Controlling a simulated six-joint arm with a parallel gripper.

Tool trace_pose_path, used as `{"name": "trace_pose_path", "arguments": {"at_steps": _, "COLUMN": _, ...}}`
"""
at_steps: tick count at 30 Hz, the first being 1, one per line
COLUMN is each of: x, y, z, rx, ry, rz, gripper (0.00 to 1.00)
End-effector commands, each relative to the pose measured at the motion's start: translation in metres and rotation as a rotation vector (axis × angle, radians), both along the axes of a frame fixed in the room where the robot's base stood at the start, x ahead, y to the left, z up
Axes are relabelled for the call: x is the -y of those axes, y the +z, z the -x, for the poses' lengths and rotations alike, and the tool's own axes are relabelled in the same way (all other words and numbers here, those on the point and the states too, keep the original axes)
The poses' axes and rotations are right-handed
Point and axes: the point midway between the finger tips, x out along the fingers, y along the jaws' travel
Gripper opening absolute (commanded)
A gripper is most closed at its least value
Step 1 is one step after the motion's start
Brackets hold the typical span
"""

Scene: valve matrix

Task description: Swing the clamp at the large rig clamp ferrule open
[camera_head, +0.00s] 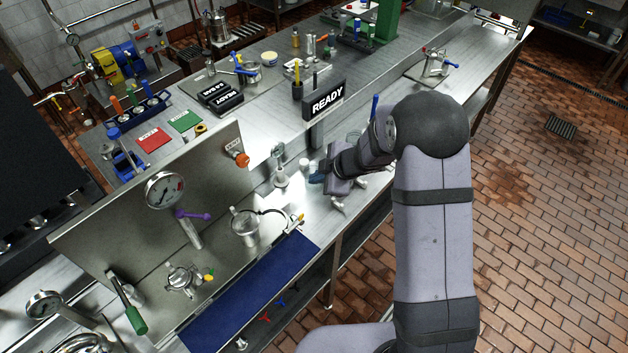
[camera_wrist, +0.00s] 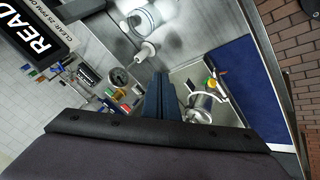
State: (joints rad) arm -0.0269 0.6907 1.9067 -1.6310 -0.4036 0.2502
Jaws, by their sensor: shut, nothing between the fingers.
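A steel cylindrical fitting (camera_head: 245,226) stands on the bench in the head view. A thin curved band (camera_head: 274,212) reaches right from it to a yellow-tipped end (camera_head: 299,219). In the wrist view a similar steel fitting (camera_wrist: 205,106) with a curved band and a yellow-green tip (camera_wrist: 211,84) lies right of the fingers. Another steel clamp-like fitting (camera_head: 182,278) with a yellow knob sits further left in the head view. I cannot tell which is the large rig clamp ferrule. My gripper (camera_head: 318,178) is shut and empty, above the bench and apart from both fittings; its fingers (camera_wrist: 160,97) show dark blue.
A steel back panel (camera_head: 150,215) carries a gauge (camera_head: 165,189) and a purple-handled valve (camera_head: 192,216). A blue mat (camera_head: 250,290) lies along the bench's front. White and steel fittings stand near my gripper. A READY sign (camera_head: 327,100) stands behind.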

Motion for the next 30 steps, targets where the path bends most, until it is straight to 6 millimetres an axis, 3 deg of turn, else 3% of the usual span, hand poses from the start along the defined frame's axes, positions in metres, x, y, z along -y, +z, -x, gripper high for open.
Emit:
{"name": "trace_pose_path", "arguments": {"at_steps": 8, "x": 0.014, "y": -0.035, "z": -0.005, "rx": 0.010, "ry": -0.028, "rz": 0.000, "gripper": 0.00}}
{"name": "trace_pose_path", "arguments": {"at_steps": 13, "x": 0.034, "y": -0.058, "z": -0.025, "rx": 0.061, "ry": -0.064, "rz": 0.001, "gripper": 0.00}}
{"name": "trace_pose_path", "arguments": {"at_steps": 17, "x": 0.050, "y": -0.058, "z": -0.052, "rx": 0.152, "ry": -0.025, "rz": 0.039, "gripper": 0.00}}
{"name": "trace_pose_path", "arguments": {"at_steps": 21, "x": 0.041, "y": -0.032, "z": -0.069, "rx": 0.261, "ry": 0.204, "rz": 0.072, "gripper": 0.00}}
{"name": "trace_pose_path", "arguments": {"at_steps": 25, "x": 0.021, "y": -0.002, "z": -0.050, "rx": 0.251, "ry": 0.457, "rz": 0.084, "gripper": 0.00}}
{"name": "trace_pose_path", "arguments": {"at_steps": 30, "x": 0.014, "y": -0.003, "z": -0.003, "rx": 0.121, "ry": 0.677, "rz": 0.073, "gripper": 0.00}}
